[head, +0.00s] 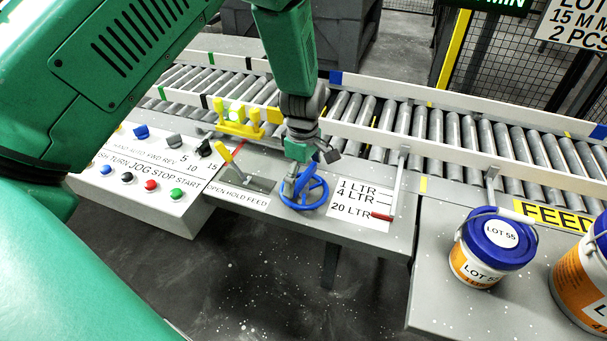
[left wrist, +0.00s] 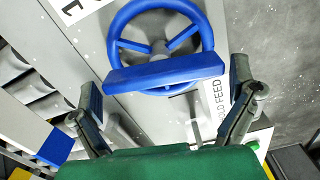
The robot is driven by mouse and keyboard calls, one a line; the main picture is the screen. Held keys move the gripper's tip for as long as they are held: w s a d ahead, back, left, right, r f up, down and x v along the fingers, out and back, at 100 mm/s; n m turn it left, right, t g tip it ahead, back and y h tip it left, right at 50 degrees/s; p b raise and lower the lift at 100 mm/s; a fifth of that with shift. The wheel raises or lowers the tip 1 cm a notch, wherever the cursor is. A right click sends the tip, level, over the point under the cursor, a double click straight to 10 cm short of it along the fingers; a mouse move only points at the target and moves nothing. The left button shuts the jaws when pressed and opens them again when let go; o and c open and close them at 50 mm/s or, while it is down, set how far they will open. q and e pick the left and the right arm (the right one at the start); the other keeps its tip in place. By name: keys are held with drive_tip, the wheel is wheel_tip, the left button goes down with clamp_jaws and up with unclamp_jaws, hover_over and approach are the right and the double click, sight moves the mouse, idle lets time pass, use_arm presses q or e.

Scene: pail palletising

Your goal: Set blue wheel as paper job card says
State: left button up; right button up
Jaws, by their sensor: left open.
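The blue wheel (head: 304,194) stands on the grey machine top beside a white scale plate (head: 352,192) reading 1 LTR, 4 LTR and 20 LTR. A red pointer (head: 382,217) lies at the 20 LTR line. My left gripper (head: 312,154) is just above the wheel. In the left wrist view its fingers are apart, on either side of the wheel's blue crossbar (left wrist: 165,74), with visible gaps. The wheel's ring (left wrist: 118,28) shows beyond the bar. A card (head: 575,24) at the upper right reads LOT, 15 M and 2 PCS, cut off by the frame. My right gripper is out of view.
A yellow-handled lever (head: 230,154) marked OPEN HOLD FEED is left of the wheel. A button panel (head: 150,180) is further left. The roller conveyor (head: 440,128) runs behind. A LOT 55 pail (head: 490,250) and a larger pail (head: 585,285) stand at right.

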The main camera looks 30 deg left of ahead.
use_arm(q)
drive_tip(key=shift+d+r, duration=0.1)
drive_tip(key=shift+d, duration=0.3)
drive_tip(key=c, duration=0.9)
drive_tip(key=shift+o, duration=0.2)
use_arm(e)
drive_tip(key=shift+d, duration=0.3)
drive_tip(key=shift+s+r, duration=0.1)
use_arm(q)
drive_tip(key=m+p, duration=0.1)
drive_tip(key=m, duration=0.1)
drive_tip(key=m+p, duration=0.1)
drive_tip(key=shift+a+r+m, duration=0.15)
drive_tip(key=shift+a+m, duration=0.05)
drive_tip(key=shift+m, duration=0.2)
drive_tip(key=m+p, duration=0.2)
drive_tip(key=m, duration=0.3)
drive_tip(key=m+p, duration=0.1)
drive_tip(key=m, duration=0.5)
drive_tip(key=m+p, duration=0.1)
drive_tip(key=m, duration=0.3)
drive_tip(key=shift+w+m, duration=0.1)
drive_tip(key=shift+m, duration=0.3)
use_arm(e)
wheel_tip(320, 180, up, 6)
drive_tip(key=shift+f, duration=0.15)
use_arm(q)
drive_tip(key=shift+m, duration=0.3)
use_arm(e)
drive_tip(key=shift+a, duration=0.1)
